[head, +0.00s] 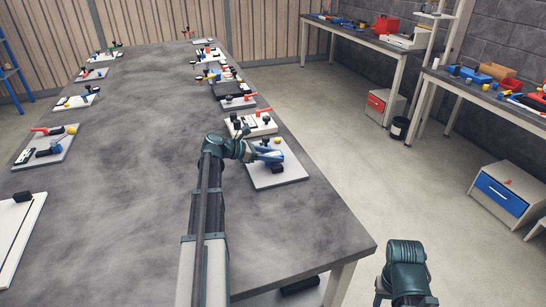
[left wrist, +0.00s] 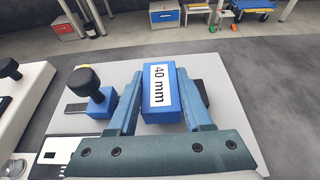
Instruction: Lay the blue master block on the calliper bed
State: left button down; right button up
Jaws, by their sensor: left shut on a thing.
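The blue master block (left wrist: 161,95), with a white "40 mm" label on top, is between the blue fingers of my left gripper (left wrist: 160,80). The gripper is shut on it. In the head view my left gripper (head: 268,153) is over the pale plate (head: 290,179) at the table's right edge. In the left wrist view this plate (left wrist: 228,70) carries a blue slider (left wrist: 101,103) with a black knob and a dark rail running behind the block. I cannot tell whether the block touches the bed. My right gripper is not in view; only part of that arm shows.
A white fixture with black knobs (head: 250,125) stands just beyond the plate. More fixtures line both long sides of the table (head: 130,190). The table's middle is clear. Side benches (head: 365,38) and a blue-fronted drawer box (head: 502,193) are at the right.

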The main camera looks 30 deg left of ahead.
pick_arm(q)
jog(key=shift+f+b, duration=0.35)
jog(key=shift+f, duration=0.05)
jog(key=shift+f, duration=0.2)
jog(key=shift+c, duration=1.6)
grip_release()
jog(key=shift+d, duration=0.1)
